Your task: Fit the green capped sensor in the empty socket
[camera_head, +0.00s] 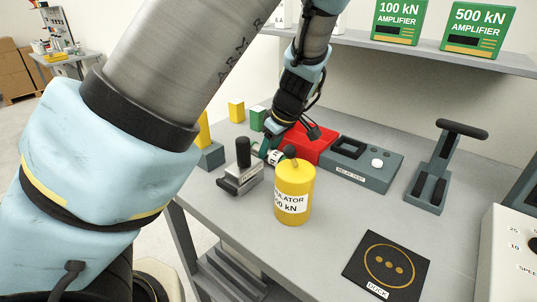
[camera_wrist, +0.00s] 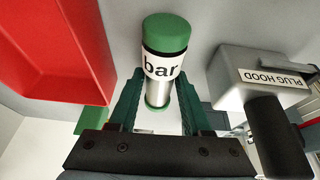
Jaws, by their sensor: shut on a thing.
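The green capped sensor (camera_wrist: 164,65) is a silver cylinder with a green top, a black band, a white label reading "bar" and a green lower end. My gripper (camera_wrist: 159,78) is shut on it, with one green finger on each side. In the head view my gripper (camera_head: 270,151) is low over the table, between the plug hood and the red tray, behind the yellow cylinder. The sensor's white label (camera_head: 277,157) shows there only in part. I cannot make out an empty socket for certain in either view.
The plug hood (camera_head: 240,178) with its black handle stands left of my gripper. The yellow cylinder (camera_head: 293,192) stands in front. The red tray (camera_head: 308,143) and the grey relay test box (camera_head: 380,178) lie behind and right. A black dock mat (camera_head: 355,267) lies front right.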

